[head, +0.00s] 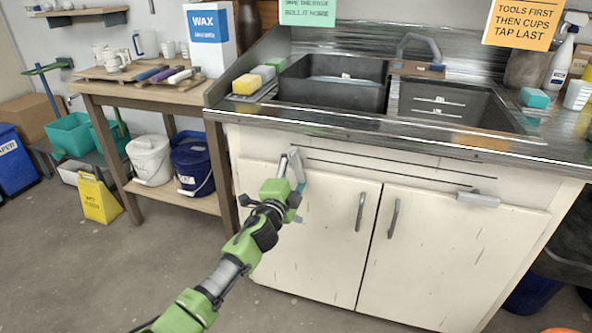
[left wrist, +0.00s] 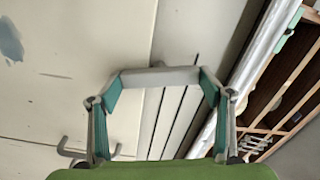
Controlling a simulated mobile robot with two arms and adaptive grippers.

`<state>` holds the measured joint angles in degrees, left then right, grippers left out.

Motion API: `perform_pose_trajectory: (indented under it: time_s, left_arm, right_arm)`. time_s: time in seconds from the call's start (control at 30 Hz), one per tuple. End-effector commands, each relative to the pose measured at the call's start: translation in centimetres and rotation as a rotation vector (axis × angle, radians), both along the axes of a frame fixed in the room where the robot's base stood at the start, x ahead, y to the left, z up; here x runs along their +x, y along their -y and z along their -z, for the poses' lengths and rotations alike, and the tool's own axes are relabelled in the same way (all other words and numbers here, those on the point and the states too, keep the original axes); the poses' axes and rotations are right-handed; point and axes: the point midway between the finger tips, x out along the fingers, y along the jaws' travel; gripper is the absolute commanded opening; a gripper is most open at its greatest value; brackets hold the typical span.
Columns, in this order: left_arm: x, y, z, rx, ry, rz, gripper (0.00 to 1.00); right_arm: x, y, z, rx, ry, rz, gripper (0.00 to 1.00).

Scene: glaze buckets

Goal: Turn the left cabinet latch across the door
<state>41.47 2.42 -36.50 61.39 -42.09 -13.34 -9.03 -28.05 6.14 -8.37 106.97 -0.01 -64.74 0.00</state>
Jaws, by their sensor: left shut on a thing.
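The left cabinet latch (head: 296,164), a pale grey bar, stands steeply upright near the top left of the left door (head: 318,235) in the head view. My left gripper (head: 290,177) is shut on it. In the left wrist view the latch (left wrist: 160,78) spans between the two teal finger pads of my left gripper (left wrist: 162,90). The right cabinet latch (head: 478,199) lies nearly level at the top of the right door (head: 440,262). Both doors look closed. My right gripper is not in view.
Two dark door handles (head: 360,211) stand beside the middle seam. The sink counter (head: 400,135) overhangs the cabinet. A wooden table (head: 150,95) with buckets beneath stands to the left. A yellow floor sign (head: 98,200) stands beside it. The floor in front is clear.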

Motion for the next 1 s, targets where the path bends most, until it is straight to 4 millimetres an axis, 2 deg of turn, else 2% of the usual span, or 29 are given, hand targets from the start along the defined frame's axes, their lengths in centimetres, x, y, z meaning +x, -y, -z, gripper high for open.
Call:
perform_pose_trajectory:
  time_s: [0.4, 1.0]
  left_arm:
    - [-0.03, 0.09, 0.02, 0.215, 0.07, 0.002, 0.51]
    - [-0.05, 0.11, 0.1, 0.26, 0.085, 0.002, 0.51]
  right_arm:
    - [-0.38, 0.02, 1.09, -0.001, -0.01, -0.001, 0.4]
    - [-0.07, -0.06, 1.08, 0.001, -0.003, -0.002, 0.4]
